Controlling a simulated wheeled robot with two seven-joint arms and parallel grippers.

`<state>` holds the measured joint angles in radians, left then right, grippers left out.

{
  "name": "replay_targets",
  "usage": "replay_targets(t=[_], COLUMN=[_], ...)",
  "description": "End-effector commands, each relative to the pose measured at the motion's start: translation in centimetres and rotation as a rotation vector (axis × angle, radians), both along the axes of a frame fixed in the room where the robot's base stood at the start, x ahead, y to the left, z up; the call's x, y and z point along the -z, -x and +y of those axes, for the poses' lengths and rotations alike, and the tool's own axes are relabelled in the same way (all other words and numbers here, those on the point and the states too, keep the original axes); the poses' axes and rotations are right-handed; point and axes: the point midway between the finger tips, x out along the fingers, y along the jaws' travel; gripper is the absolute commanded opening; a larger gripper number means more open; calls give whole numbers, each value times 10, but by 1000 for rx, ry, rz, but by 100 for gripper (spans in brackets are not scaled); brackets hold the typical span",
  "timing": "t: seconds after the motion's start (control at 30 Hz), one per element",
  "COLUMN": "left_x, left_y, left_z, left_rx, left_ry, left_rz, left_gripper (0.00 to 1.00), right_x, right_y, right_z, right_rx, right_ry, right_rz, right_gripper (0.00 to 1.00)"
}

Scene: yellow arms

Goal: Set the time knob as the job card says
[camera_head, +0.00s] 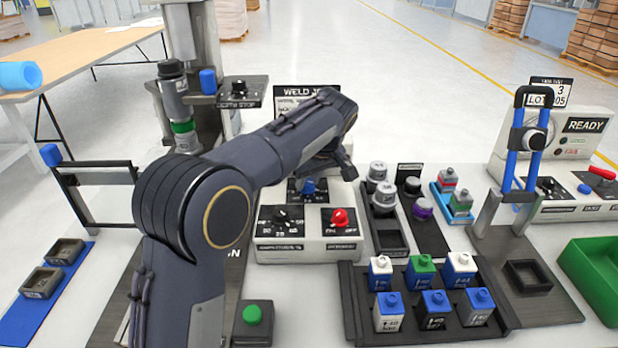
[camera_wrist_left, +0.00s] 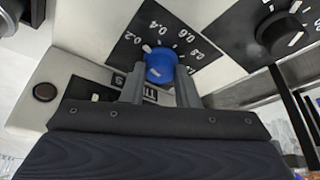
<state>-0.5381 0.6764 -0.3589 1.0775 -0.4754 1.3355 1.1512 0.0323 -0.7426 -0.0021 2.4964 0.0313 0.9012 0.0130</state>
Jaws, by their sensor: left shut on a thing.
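The blue knob (camera_head: 308,186) sits on a black dial plate on the weld box. In the left wrist view the blue knob (camera_wrist_left: 160,66) has numbers around it, including 0.4, 0.6 and 0.8. My left gripper (camera_wrist_left: 160,86) is shut on this knob, one finger on each side. In the head view the left gripper (camera_head: 330,165) is mostly hidden by its wrist. The job card (camera_head: 307,92), headed "WELD J...", stands behind; my arm covers most of its text.
A black knob (camera_head: 281,216) and a red knob (camera_head: 340,217) sit on the box's front. A tray (camera_head: 355,333) of several labelled blocks stands to the right, with a green bin (camera_head: 570,262) beyond. A green button (camera_head: 252,314) is near my arm.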

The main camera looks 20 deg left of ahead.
Motion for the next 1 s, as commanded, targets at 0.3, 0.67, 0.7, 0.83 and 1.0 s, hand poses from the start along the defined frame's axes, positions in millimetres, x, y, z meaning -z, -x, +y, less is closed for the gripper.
replay_targets(t=[0.3,0.67,0.7,0.83,1.0], left_x=[-2,-3,-3,-3,-4], left_y=[1,2,2,2,2], left_z=[2,4,5,6,6], left_rx=[268,609,648,770,931], left_ry=[2,2,1,1,2], left_rz=[-2,-1,-1,-3,-2], left_gripper=[5,5,5,5,5], right_x=[-4,-16,-18,-25,-35], right_y=[0,0,0,0,0], right_z=[0,0,0,0,0], right_rx=[0,0,0,0,0], right_ry=[0,0,0,0,0], right_rz=[0,0,0,0,0], right_gripper=[36,36,36,36,36])
